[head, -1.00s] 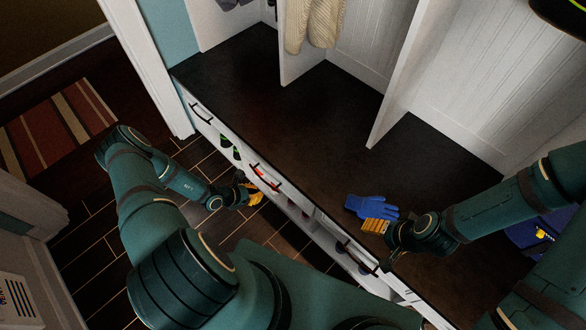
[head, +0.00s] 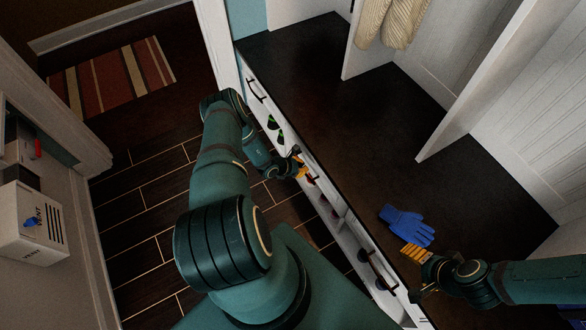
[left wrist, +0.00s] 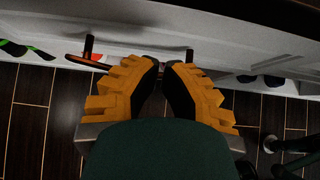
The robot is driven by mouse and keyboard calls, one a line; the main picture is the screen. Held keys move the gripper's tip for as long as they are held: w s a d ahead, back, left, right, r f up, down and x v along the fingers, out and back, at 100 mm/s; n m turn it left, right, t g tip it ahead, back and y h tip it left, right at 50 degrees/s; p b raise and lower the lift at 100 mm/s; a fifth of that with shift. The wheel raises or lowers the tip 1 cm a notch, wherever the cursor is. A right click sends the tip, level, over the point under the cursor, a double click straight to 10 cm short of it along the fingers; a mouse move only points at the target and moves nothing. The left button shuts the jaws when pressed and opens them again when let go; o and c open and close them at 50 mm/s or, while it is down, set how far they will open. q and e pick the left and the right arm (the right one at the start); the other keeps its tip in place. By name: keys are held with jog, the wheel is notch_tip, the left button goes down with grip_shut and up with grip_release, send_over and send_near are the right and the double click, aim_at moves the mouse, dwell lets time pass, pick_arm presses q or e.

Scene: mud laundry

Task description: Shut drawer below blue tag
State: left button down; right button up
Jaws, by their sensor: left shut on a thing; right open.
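The white bench front (head: 335,222) holds a row of drawers with dark bar handles. My left gripper (head: 303,171) is at this front, and its orange-padded fingers (left wrist: 162,64) are closed together at a dark drawer handle (left wrist: 92,62) in the left wrist view. The fingers hide the middle of the handle. A red patch shows at the handle's left end. I cannot make out a blue tag, nor tell how far that drawer stands out. My right gripper (head: 416,273) is open and empty at the bench's front edge, close to a blue glove.
The blue glove (head: 406,224) lies on the dark bench top (head: 350,130). Shoes in green and black (head: 273,126) sit in cubbies under the bench. A striped rug (head: 112,78) lies on the wood floor. A white vent box (head: 28,228) is on the left.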

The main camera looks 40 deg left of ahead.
aim_at(314, 160)
pick_arm(q)
jog(key=shift+w+d+r, duration=0.1)
jog(key=shift+w+d, duration=0.15)
jog(key=shift+w, duration=0.6)
jog(key=shift+w+d+r, duration=0.1)
jog(key=shift+w+d, duration=0.1)
jog(key=shift+w, duration=0.65)
jog(key=shift+w+d+b, duration=0.15)
jog(key=shift+w+b, duration=0.05)
jog(key=shift+w, duration=0.35)
jog(key=shift+w+d+b, duration=0.15)
jog(key=shift+w+b, duration=0.05)
jog(key=shift+w, duration=0.35)
